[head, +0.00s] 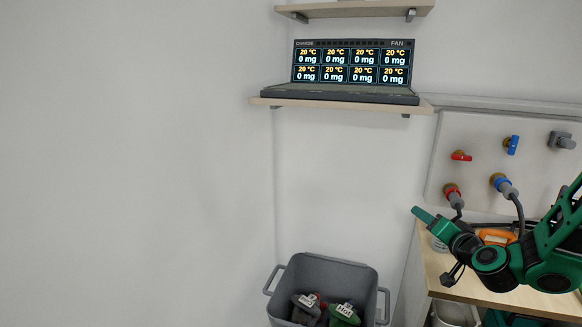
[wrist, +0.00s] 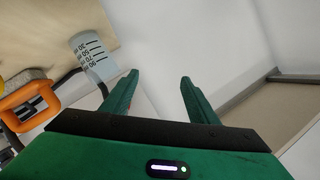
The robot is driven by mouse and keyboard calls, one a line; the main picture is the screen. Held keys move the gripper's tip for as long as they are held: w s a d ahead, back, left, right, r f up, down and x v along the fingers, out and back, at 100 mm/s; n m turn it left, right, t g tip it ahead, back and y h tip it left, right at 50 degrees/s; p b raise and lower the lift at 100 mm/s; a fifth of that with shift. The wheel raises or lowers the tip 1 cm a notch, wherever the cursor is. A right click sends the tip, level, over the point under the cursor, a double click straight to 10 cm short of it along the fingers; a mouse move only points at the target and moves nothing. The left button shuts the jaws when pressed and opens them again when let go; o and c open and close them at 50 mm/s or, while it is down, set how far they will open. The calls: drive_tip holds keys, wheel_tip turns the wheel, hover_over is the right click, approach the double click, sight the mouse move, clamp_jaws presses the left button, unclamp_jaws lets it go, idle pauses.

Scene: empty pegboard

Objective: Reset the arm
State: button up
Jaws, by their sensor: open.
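My gripper (head: 424,215) shows at the right in the head view, at the end of my green and black arm. It points left, over the left edge of the wooden bench. In the wrist view my gripper (wrist: 158,82) has its two green fingers apart, with nothing between them. Its fingertips appear clear of the bench and the wall.
A graduated beaker (wrist: 90,56) and an orange-handled tool (wrist: 28,102) are on the bench (head: 470,290). A grey bin (head: 325,266) with items inside stands below, left of the bench. A display unit (head: 345,93) sits on a shelf. Valves (head: 461,155) line the panel.

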drive_tip(key=s+f+n+g, duration=0.1)
drive_tip(key=s+g, duration=0.1)
drive_tip(key=s, duration=0.1)
drive_tip(key=s+a+f+n+g, duration=0.1)
drive_tip(key=s+f+n+g, duration=0.1)
drive_tip(key=s, duration=0.1)
drive_tip(key=s+a+f+n+g+y, duration=0.1)
drive_tip(key=s+g, duration=0.1)
drive_tip(key=s, duration=0.2)
drive_tip(key=shift+a+f+n+g, duration=0.1)
drive_tip(key=shift+f+n+g, duration=0.2)
drive_tip(key=shift+f, duration=0.1)
drive_tip(key=s+d+r+m+g, duration=0.1)
drive_tip(key=s+g, duration=0.3)
drive_tip(key=s, duration=1)
drive_tip(key=s+d+r+m+g, duration=0.2)
drive_tip(key=s+g, duration=0.3)
drive_tip(key=s, duration=0.9)
drive_tip(key=shift+s+d+r+h, duration=0.15)
drive_tip(key=shift+s+r+h, duration=0.25)
drive_tip(key=shift+w, duration=0.1)
drive_tip(key=shift+w+f, duration=0.25)
drive_tip(key=shift+w, duration=0.25)
